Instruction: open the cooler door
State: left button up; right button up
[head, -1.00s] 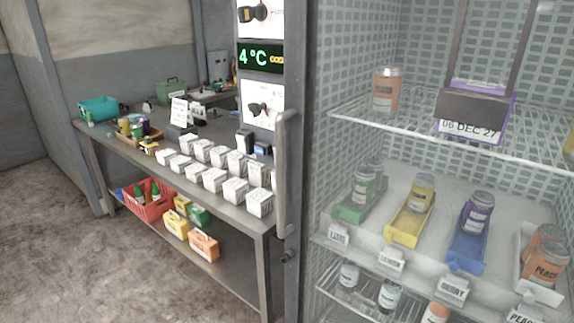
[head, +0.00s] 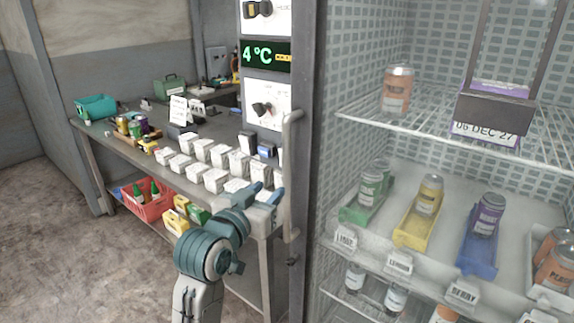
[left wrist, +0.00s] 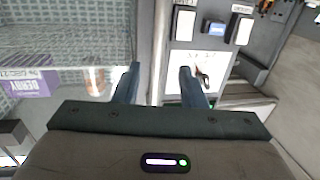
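The cooler door (head: 306,90) is a tall glass door with a grey frame, and it appears shut. Its upright pale grey handle (head: 288,175) is on the left side of the frame. My left gripper (head: 267,191) is just left of the handle's lower half in the head view; contact cannot be told. In the left wrist view the gripper (left wrist: 159,85) has its two fingers apart. A grey upright part of the door frame (left wrist: 150,50) shows beyond the gap between them. My right gripper is not in view.
A bench (head: 110,150) with rows of white boxes (head: 215,181) stands left of the cooler, partly behind my left arm. A red crate (head: 150,205) is on its lower shelf. Cans stand on trays behind the glass. A display (head: 265,55) reads 4 °C. Floor at left is clear.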

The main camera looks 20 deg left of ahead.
aim_at(285, 167)
pick_arm(q)
jog(key=w+p, duration=0.1)
jog(key=w, duration=0.1)
jog(key=w+d+r+p, duration=0.1)
jog(key=w, duration=0.2)
jog(key=w+r+p, duration=0.1)
jog(key=w, duration=0.2)
jog(key=shift+w+d, duration=0.2)
jog(key=shift+w, duration=0.05)
jog(key=shift+w+d, duration=0.1)
jog(key=shift+w, duration=0.45)
grip_shut()
